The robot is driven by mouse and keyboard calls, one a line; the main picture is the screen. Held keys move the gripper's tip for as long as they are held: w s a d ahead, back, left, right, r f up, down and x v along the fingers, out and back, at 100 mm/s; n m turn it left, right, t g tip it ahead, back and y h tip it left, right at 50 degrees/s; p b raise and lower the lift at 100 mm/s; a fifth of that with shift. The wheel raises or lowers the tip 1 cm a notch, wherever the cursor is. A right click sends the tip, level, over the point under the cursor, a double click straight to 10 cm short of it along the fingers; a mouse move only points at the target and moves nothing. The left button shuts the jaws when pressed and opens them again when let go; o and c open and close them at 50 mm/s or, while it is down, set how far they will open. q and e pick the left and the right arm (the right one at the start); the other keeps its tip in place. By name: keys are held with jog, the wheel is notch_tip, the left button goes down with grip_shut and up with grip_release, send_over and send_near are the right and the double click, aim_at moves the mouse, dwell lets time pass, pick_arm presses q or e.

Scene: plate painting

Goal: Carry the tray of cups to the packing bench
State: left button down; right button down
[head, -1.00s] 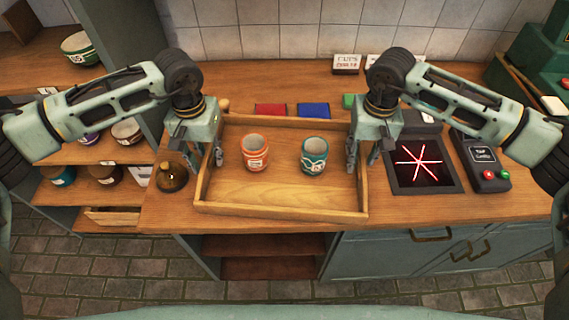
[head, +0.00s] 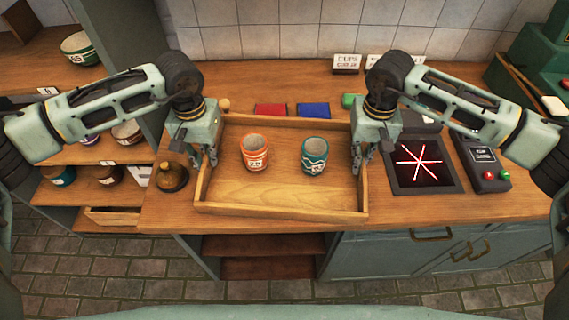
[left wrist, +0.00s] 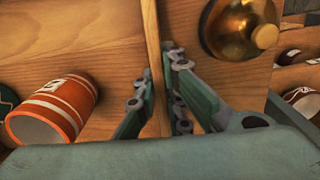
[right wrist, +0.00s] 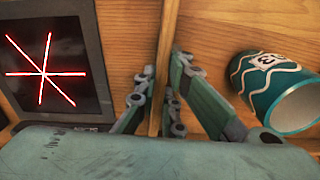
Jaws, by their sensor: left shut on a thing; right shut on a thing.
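A wooden tray (head: 280,210) rests on the wooden counter, its floor level. An orange cup with white bands (head: 255,152) stands upright on the left of its floor. A teal cup with a white wavy line (head: 314,156) stands upright to the right. My left gripper (head: 205,162) is shut on the tray's left wall, which runs between its fingers in the left wrist view (left wrist: 158,95). My right gripper (head: 362,165) is shut on the right wall, seen between its fingers in the right wrist view (right wrist: 168,90). The packing bench cannot be identified.
A brass bell-like object (head: 172,177) stands close left of the tray. A dark panel with a glowing red star (head: 420,165) and a button box (head: 485,165) lie to the right. Red (head: 270,110) and blue (head: 313,110) blocks sit behind. Shelves hold pots at left.

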pick_arm(q)
jog(key=shift+w+r, duration=0.1)
jog(key=shift+r, duration=0.05)
pick_arm(e)
jog(key=shift+w+r, duration=0.1)
jog(key=shift+r, duration=0.05)
